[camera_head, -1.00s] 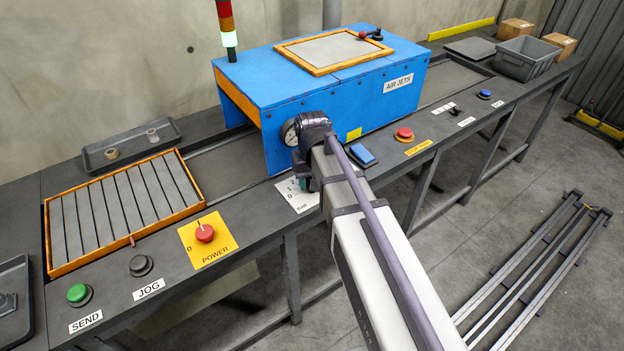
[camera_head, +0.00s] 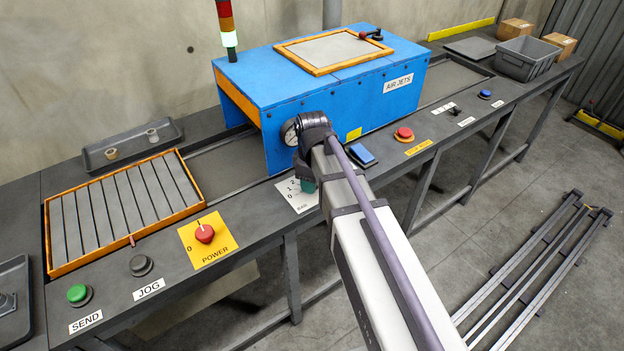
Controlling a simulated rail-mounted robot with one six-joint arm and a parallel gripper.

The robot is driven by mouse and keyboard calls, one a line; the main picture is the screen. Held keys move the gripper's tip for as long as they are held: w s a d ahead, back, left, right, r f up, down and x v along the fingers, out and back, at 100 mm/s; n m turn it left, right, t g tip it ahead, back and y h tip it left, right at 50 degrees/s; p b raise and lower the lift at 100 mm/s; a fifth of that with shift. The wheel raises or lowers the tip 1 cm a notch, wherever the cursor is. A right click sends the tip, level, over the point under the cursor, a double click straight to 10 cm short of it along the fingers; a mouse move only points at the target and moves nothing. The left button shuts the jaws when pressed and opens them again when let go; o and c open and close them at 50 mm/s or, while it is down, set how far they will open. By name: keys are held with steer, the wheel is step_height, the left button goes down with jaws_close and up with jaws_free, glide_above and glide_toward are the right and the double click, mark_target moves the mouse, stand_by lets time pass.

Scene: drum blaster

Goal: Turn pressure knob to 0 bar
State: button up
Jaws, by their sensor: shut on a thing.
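The pressure dial plate (camera_head: 297,197) is a white label with 0, 1, 2 and a bar marking, on the bench front below the blue machine. My gripper (camera_head: 304,180) is down at the right side of this plate, mostly hidden behind my own wrist and arm. It is shut on the pressure knob, which is almost wholly covered; its pointer cannot be read. A small teal patch shows there, and I cannot tell whether it is the knob. A round pressure gauge (camera_head: 289,132) is on the machine's corner, partly covered by my wrist; its needle is too small to read.
A red power knob (camera_head: 204,233) on a yellow plate stands to the left, with a black jog button (camera_head: 140,265) and a green send button (camera_head: 78,294). A blue pad (camera_head: 362,155) and a red button (camera_head: 404,134) lie to the right. The blue machine (camera_head: 320,95) stands close behind.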

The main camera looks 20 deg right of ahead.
steer(key=shift+n, duration=1.1)
steer(key=o, duration=0.9)
step_height(320, 180, up, 11)
steer(key=p, duration=1)
steer(key=shift+f+p, duration=0.15)
steer(key=shift+p, duration=0.25)
